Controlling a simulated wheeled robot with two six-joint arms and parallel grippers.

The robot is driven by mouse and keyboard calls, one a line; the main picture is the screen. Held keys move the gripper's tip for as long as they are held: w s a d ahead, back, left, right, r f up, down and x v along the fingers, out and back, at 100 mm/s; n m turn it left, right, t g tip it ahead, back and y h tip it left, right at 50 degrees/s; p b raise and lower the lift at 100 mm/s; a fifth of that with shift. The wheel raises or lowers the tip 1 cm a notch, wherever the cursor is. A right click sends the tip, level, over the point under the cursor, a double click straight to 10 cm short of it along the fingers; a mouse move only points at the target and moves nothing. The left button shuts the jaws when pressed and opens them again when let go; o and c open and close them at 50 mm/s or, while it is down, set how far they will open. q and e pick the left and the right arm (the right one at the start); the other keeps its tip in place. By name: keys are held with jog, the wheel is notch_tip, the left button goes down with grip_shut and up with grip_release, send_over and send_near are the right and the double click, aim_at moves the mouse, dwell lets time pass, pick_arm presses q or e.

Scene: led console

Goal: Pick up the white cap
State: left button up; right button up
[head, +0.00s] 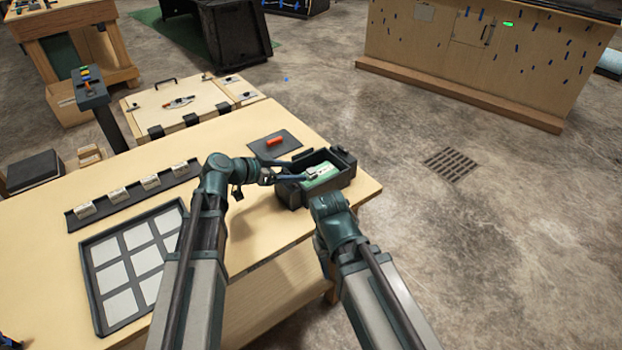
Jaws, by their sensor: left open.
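My left gripper (303,171) is open at the left side of a black box (291,196), with its fingers reaching over the box's rim. A pale green block (320,182) lies in the box. A small whitish piece (318,170) shows on top of the block, just off the fingertips; it may be the white cap, but it is too small to tell. I see no contact between the fingers and this piece. My right arm ends just in front of the box, and its gripper does not show.
The box stands near the right end of the wooden table (262,232). An orange piece (275,141) lies on a dark mat (290,146) behind. A black rail (115,204) with several whitish blocks and a tray (103,322) of pale squares lie left. Open floor is to the right.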

aim_at(309, 171)
pick_arm(q)
jog(key=shift+w+d+f, duration=0.2)
jog(key=shift+w+d, duration=0.05)
jog(key=shift+d, duration=0.1)
jog(key=b+x, duration=0.2)
jog(key=x, duration=0.3)
jog(key=shift+w+d+f+b, duration=0.15)
jog(key=shift+d+f+b, duration=0.1)
jog(key=shift+b, duration=0.15)
jog(key=shift+r, duration=0.1)
grip_shut()
